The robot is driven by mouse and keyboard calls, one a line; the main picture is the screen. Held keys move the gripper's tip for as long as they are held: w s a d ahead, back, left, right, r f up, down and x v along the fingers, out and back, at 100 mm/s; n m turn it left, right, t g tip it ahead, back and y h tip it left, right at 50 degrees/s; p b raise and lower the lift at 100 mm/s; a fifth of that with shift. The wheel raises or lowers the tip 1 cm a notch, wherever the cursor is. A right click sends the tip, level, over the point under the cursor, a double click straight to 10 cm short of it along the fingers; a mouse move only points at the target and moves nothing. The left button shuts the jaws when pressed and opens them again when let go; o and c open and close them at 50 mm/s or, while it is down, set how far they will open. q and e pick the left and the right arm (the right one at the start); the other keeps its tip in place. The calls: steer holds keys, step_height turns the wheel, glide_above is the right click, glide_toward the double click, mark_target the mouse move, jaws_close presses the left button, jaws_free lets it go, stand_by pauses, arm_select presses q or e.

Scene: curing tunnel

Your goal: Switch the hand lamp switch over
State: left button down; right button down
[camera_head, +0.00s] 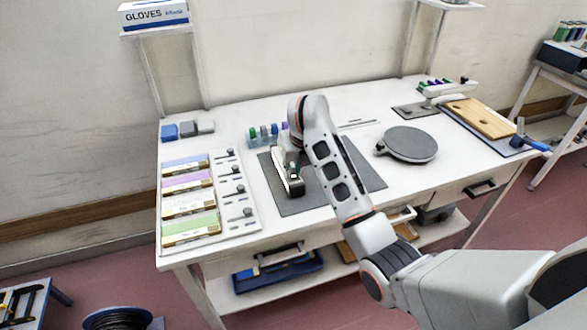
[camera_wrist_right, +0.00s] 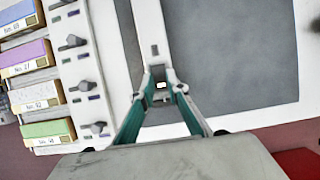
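The hand lamp is a long white bar (camera_wrist_right: 150,30) with a dark line along it, lying on a grey mat (camera_wrist_right: 225,60). In the wrist view its near part, with a small dark and light detail that may be the switch (camera_wrist_right: 160,86), shows between my right gripper's fingertips (camera_wrist_right: 161,78). The green-sided fingers come close together there, with a narrow gap. I cannot tell whether they touch the lamp or the switch. My left gripper is not in view.
Labelled coloured boxes (camera_head: 188,203) and a strip of dark knobs (camera_head: 238,190) lie left of the mat. A round grey plate (camera_head: 408,143) and a wooden board (camera_head: 480,118) lie to the right. Small colored items (camera_head: 265,133) stand behind the mat.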

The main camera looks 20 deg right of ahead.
steer(key=shift+w+r+g, duration=0.1)
steer(key=shift+w+g, duration=0.25)
steer(key=shift+g, duration=0.45)
steer(key=shift+w+g, duration=0.1)
steer(key=shift+g, duration=0.5)
steer(key=c, duration=2)
jaws_free()
steer(key=shift+o, duration=0.2)
